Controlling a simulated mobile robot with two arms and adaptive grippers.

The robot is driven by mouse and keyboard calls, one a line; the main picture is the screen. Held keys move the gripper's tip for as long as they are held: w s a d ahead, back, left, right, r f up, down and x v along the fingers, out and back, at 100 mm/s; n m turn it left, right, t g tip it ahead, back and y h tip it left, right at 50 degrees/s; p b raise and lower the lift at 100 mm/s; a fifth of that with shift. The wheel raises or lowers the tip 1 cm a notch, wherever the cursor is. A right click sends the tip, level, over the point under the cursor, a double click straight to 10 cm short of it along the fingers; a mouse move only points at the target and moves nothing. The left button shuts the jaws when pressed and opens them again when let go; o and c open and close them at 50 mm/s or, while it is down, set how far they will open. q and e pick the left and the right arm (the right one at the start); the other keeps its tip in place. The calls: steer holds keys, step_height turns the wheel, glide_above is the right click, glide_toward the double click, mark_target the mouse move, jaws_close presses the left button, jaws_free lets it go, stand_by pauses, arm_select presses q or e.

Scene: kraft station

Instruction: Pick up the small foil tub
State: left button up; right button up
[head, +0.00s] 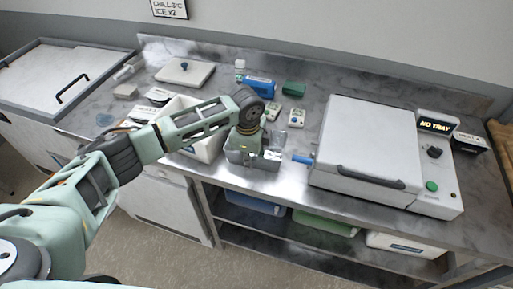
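My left arm reaches in from the left, and my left gripper (262,158) points down at the front middle of the steel counter. The arm's wrist and the gripper body cover much of this spot. Around and below the gripper is a shiny grey, box-like metallic shape (239,157), which may be the small foil tub or a holder; I cannot tell which. I cannot make out the fingertips or whether they close on anything. My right gripper is not in view.
A white bin (208,150) stands left of the gripper, partly behind my arm. A large sealer machine (365,145) with a "NO TRAY" display (436,127) fills the right.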

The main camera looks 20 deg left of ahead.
arm_select(q)
jaws_close()
steer(key=shift+r, duration=0.1)
stand_by(0.5)
